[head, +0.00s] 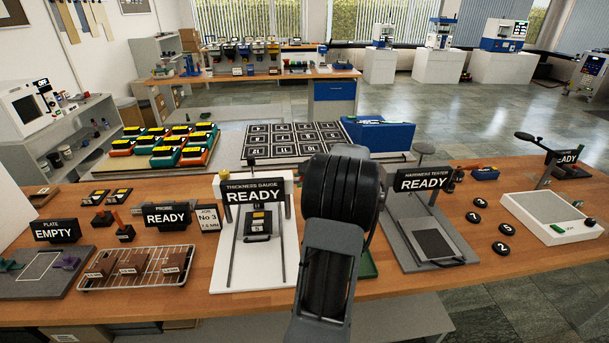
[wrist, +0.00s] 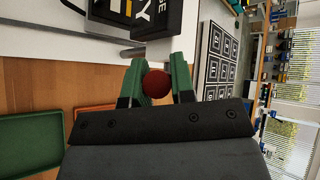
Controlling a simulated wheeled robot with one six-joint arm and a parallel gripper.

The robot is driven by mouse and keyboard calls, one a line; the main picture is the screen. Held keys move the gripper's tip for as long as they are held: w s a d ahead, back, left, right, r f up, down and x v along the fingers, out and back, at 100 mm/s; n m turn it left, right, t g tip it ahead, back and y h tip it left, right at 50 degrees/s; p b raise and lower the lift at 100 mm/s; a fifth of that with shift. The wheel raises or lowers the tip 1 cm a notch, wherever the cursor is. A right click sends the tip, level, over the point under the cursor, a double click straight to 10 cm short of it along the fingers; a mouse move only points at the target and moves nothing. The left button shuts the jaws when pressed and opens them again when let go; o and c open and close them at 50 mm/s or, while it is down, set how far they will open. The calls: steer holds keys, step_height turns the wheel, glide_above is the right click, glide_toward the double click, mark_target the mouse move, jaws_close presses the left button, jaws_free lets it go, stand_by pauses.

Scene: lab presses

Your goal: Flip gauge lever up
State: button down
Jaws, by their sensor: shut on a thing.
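The thickness gauge (head: 228,262) is a white stand on the bench, and its black display (head: 253,192) reads READY. Part of its white body and dark display (wrist: 124,14) also shows in the wrist view, turned sideways. The gauge lever ends in a round red knob (wrist: 157,84). My gripper (wrist: 159,68) has its green fingers on either side of the knob and is shut on it. The knob and my fingers are hidden behind my arm in the head view. I cannot tell the lever's angle.
The hardness tester (head: 422,180) stands right of my arm, also reading READY. A wire rack (head: 135,283) with brown blocks and a PROBE display (head: 167,215) are to the left. A green tray (wrist: 36,140) and an orange tray (wrist: 95,122) lie near the gripper.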

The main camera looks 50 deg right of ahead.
steer(key=shift+w+d+r, duration=0.1)
steer(key=shift+r, duration=0.2)
steer(key=c, duration=1)
jaws_free()
steer(key=shift+o, duration=0.2)
steer(key=b+v, duration=0.1)
steer(key=v, duration=1.2)
steer(key=shift+s+d+r+b, duration=0.15)
steer(key=shift+s+r+b, duration=0.15)
steer(key=shift+b, duration=0.1)
steer(key=shift+w+d, duration=0.1)
